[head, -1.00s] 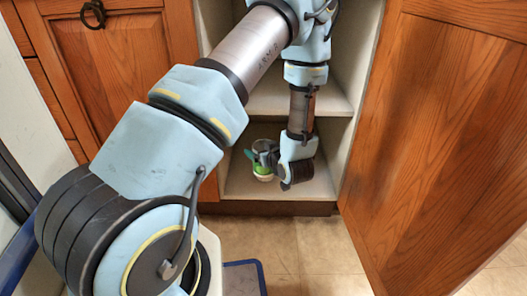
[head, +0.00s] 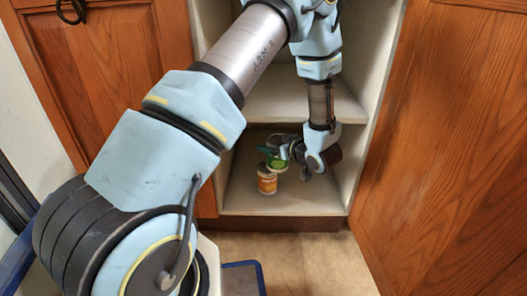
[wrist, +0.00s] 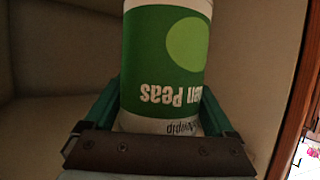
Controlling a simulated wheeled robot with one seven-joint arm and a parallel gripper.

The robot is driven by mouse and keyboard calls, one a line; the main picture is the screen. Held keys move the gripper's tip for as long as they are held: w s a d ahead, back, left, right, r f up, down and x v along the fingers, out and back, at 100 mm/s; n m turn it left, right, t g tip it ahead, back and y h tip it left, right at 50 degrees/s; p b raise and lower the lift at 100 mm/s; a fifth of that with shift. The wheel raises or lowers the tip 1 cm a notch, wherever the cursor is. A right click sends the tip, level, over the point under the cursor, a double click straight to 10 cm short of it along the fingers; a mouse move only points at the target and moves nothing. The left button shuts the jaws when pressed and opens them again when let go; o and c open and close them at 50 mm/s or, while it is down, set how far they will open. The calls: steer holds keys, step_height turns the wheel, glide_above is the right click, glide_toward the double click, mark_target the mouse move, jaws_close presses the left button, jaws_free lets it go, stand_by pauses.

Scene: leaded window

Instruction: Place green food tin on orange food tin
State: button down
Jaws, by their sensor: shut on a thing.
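The green food tin (head: 277,164), labelled as peas, is held by my gripper (head: 278,154) inside the cabinet's lower compartment. In the wrist view the green tin (wrist: 165,50) is between the two fingers of my gripper (wrist: 160,112), its lettering upside down. The orange food tin (head: 267,184) stands upright on the compartment floor. In the head view the green tin is just above the orange tin and slightly to its right; I cannot tell whether they touch. The orange tin does not show in the wrist view.
The cabinet shelf (head: 300,107) lies above my gripper. An open wooden door (head: 455,140) stands at the right, and a closed door (head: 115,85) is at the left. The compartment floor (head: 300,203) is clear right of the orange tin.

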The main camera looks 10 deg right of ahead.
steer(key=b+x, duration=0.2)
steer(key=x, duration=0.1)
steer(key=f+b+x, duration=0.1)
steer(key=b+x, duration=0.1)
steer(key=x, duration=0.1)
steer(key=shift+w+a+f, duration=0.1)
steer(key=shift+w+f, duration=0.05)
steer(key=shift+f, duration=0.05)
steer(key=shift+r, duration=0.1)
jaws_free()
steer(key=shift+s+r+p, duration=0.15)
steer(key=shift+s+p, duration=0.15)
steer(key=shift+p, duration=0.05)
steer(key=p+v, duration=0.4)
steer(key=v, duration=0.7)
steer(key=shift+s+r, duration=0.1)
steer(key=shift+s, duration=0.05)
